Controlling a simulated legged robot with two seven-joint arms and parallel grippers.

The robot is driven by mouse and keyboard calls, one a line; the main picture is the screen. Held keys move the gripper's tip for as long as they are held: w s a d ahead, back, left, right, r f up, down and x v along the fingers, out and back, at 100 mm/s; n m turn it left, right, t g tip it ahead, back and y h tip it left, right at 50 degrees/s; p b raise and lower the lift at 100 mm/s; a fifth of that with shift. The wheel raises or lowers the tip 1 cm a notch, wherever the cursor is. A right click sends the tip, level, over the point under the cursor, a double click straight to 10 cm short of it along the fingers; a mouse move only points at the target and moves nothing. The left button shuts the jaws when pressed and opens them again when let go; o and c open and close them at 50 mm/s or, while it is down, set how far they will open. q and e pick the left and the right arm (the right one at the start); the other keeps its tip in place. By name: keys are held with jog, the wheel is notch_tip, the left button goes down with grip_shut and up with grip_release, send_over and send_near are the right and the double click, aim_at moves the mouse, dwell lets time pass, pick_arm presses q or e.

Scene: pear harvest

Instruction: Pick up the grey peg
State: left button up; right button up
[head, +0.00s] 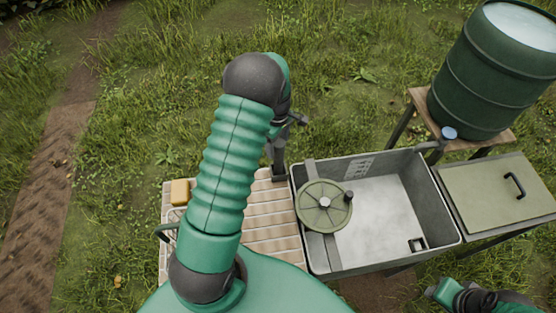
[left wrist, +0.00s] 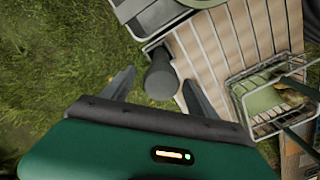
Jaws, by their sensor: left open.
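The grey peg (left wrist: 161,78) is a dark cylinder at the corner of the slatted wooden table in the left wrist view. My left gripper (left wrist: 160,80) is open, with one finger on each side of the peg in that picture; I cannot tell whether they touch it. In the head view the left gripper (head: 296,120) is partly hidden by my own arm. A dark upright piece at the table's far right corner, below the gripper, looks like the peg (head: 279,172). Part of my right arm shows at the bottom right, near the right gripper (head: 470,297), whose jaws are unclear.
The slatted table (head: 272,220) adjoins a grey basin (head: 380,215) with a round green hand-wheel (head: 322,206). A yellow block (head: 180,192) lies on the table's left. A wire basket (left wrist: 240,100) stands on it. A green barrel (head: 490,75) and a lidded box (head: 495,190) are at right.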

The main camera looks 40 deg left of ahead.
pick_arm(q)
jog(key=shift+d, duration=0.15)
jog(key=shift+w+d, duration=0.1)
jog(key=shift+d, duration=0.1)
jog(key=c, duration=0.6)
jog(key=shift+a, duration=0.2)
grip_shut()
